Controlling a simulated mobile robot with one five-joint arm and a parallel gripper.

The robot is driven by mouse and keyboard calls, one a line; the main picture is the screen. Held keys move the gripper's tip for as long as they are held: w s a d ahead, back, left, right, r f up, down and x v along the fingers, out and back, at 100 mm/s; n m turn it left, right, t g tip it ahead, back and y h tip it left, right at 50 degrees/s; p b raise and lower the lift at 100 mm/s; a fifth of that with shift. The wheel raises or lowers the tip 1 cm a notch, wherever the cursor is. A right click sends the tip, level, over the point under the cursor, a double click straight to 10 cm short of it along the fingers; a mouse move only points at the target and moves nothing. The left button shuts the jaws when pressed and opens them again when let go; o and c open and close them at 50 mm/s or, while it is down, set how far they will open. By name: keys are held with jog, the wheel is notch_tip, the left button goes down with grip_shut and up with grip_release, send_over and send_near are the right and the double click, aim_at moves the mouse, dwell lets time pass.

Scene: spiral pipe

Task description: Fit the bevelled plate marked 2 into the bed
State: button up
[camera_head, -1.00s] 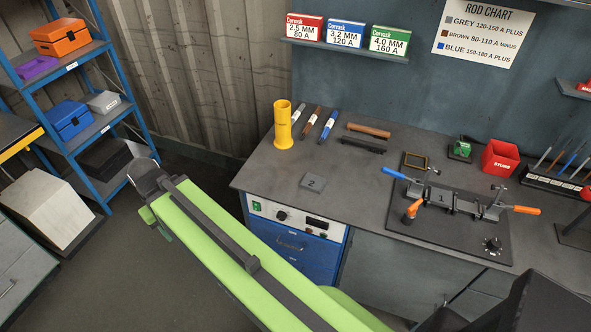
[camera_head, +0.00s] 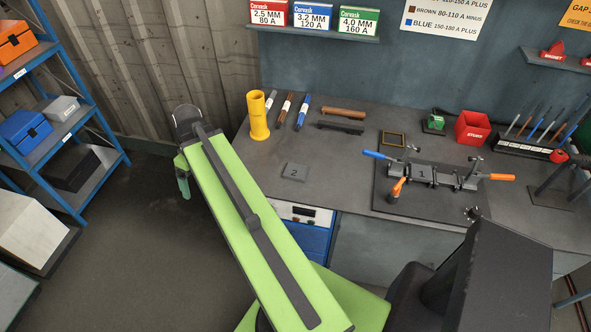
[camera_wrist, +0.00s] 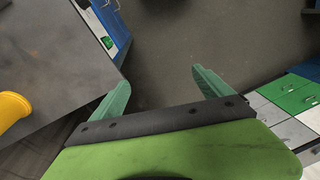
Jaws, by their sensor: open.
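The plate marked 2 (camera_head: 293,172) is a small grey square lying flat on the bench top, near its front edge. The bed (camera_head: 392,190) is a dark base at the right of the bench, with clamps that have blue and orange handles. A grey plate marked 1 (camera_head: 422,174) sits in it. My gripper (camera_head: 183,175) hangs off the bench's left end, to the left of plate 2 and apart from it. In the wrist view its two green fingers (camera_wrist: 162,88) are spread, with only floor between them. Plate 2 and the bed are outside the wrist view.
A yellow cylinder (camera_head: 259,116) stands at the bench's left end; it also shows in the wrist view (camera_wrist: 12,108). Rod packs and a brown-handled tool (camera_head: 343,112) lie behind plate 2. A red box (camera_head: 472,131) stands behind the bed. Blue shelving (camera_head: 97,120) is at left.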

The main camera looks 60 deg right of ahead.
jog(key=s+d+r+t+p, duration=0.1)
jog(key=s+d+r, duration=0.1)
jog(key=s+d, duration=0.6)
jog(key=s+d+r+t+p, duration=0.1)
jog(key=s+d, duration=0.3)
jog(key=d, duration=0.8)
jog(key=n+t, duration=0.2)
send_near(296, 171)
jog(key=b+x, duration=0.2)
jog(key=b, duration=0.8)
jog(key=shift+w+f, duration=0.1)
jog(key=shift+f, duration=0.25)
jog(key=shift+w+f+b, duration=0.15)
jog(key=shift+f+b, duration=0.05)
jog(key=shift+b, duration=0.2)
jog(key=shift+r, duration=0.1)
jog(key=b+x, duration=0.4)
jog(key=x, duration=0.1)
jog(key=shift+a+b, duration=0.1)
jog(key=shift+b, duration=0.25)
grip_shut()
